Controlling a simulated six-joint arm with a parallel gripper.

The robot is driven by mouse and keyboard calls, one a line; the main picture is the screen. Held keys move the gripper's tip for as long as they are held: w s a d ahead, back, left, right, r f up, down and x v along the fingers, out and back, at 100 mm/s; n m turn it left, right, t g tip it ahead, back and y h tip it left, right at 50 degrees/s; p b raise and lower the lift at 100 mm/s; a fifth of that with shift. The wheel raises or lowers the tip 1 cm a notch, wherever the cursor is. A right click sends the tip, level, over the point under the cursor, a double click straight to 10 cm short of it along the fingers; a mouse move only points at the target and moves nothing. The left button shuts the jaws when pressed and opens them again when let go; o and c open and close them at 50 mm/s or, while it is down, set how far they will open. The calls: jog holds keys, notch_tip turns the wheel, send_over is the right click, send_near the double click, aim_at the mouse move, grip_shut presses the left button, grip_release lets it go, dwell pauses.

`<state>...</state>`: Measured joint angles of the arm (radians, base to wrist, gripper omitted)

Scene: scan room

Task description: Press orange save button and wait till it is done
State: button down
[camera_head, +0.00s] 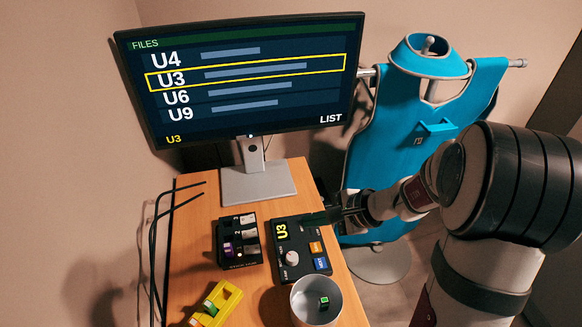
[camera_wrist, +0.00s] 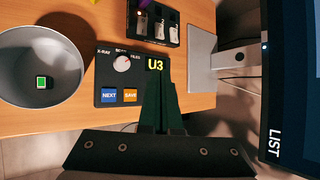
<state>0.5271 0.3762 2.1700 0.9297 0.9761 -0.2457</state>
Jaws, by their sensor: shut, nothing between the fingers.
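The orange SAVE button (camera_head: 315,248) is on a black control panel (camera_head: 276,272), beside a blue NEXT button (camera_head: 320,264). In the wrist view the SAVE button (camera_wrist: 130,95) is uncovered, just left of my fingers. My gripper (camera_head: 312,219) is shut and empty at the panel's far right edge, apart from the button. The monitor (camera_head: 240,75) shows FILES with U4, U3, U6 and U9. U3 is boxed in yellow, with U3 and LIST at the bottom.
A white knob (camera_head: 292,258) sits on the panel. A grey bowl (camera_head: 300,312) holding a small green-faced item stands in front. A black holder (camera_head: 227,262) and a yellow object (camera_head: 231,295) are left. A blue apron (camera_head: 405,135) hangs behind.

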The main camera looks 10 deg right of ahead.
aim_at(320, 249)
jog(key=shift+m+t+h, duration=0.3)
jog(key=shift+m+t, duration=0.2)
jog(key=shift+m, duration=0.4)
jog(key=d, duration=0.1)
jog(key=w+d+f, duration=0.1)
jog(key=d+f, duration=0.1)
jog(key=shift+w, duration=0.3)
jog(key=shift+f, duration=0.15)
jog(key=shift+f, duration=4.3)
jog(key=shift+f, duration=0.1)
jog(key=shift+f, duration=0.3)
jog(key=shift+f, duration=0.4)
jog(key=shift+r, duration=0.85)
